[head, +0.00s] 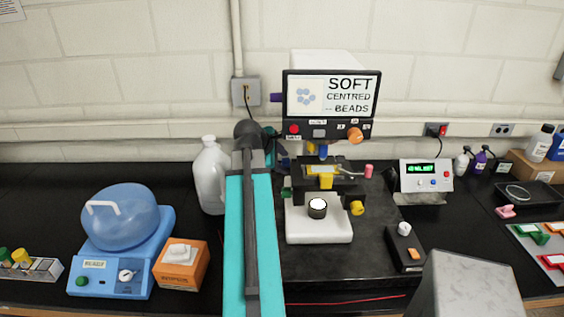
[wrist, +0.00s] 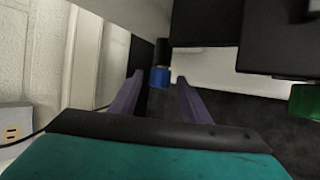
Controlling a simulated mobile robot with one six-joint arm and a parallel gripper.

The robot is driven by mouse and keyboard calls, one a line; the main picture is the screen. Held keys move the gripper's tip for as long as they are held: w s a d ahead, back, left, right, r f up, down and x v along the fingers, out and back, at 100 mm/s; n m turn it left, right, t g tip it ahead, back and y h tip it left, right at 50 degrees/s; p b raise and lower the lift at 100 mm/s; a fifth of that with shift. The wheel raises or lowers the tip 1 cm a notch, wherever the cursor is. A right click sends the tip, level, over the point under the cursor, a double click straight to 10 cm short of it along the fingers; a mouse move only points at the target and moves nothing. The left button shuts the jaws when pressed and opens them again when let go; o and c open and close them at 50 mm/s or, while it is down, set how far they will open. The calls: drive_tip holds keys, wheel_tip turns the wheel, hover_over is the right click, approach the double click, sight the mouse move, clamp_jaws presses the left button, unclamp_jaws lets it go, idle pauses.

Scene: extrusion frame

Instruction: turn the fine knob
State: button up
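The microscope (head: 318,180) stands on a dark slab and carries several coloured knobs. An orange knob (head: 355,135) is on its front panel, a purple knob (head: 277,98) on its upper left side, a yellow knob (head: 357,208) at its lower right and a green knob (head: 287,190) at its lower left. I cannot read which one is the fine knob. My gripper (wrist: 160,77) has its two purple fingers apart. A blue-tipped part (wrist: 160,79) shows between the fingertips; contact cannot be told. A green knob (wrist: 305,101) is at the right edge of the wrist view.
My teal arm hides part of the bench left of the microscope. A white jug (head: 210,178), a blue centrifuge-like device (head: 120,240) and an orange box (head: 182,267) are left. A display box (head: 426,175) and a small black box (head: 404,246) are right.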

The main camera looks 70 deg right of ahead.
idle(0.4)
drive_tip(key=b+v, duration=0.3)
drive_tip(key=v, duration=1)
drive_tip(key=shift+a+r, duration=0.2)
drive_tip(key=shift+r, duration=0.1)
idle(2.7)
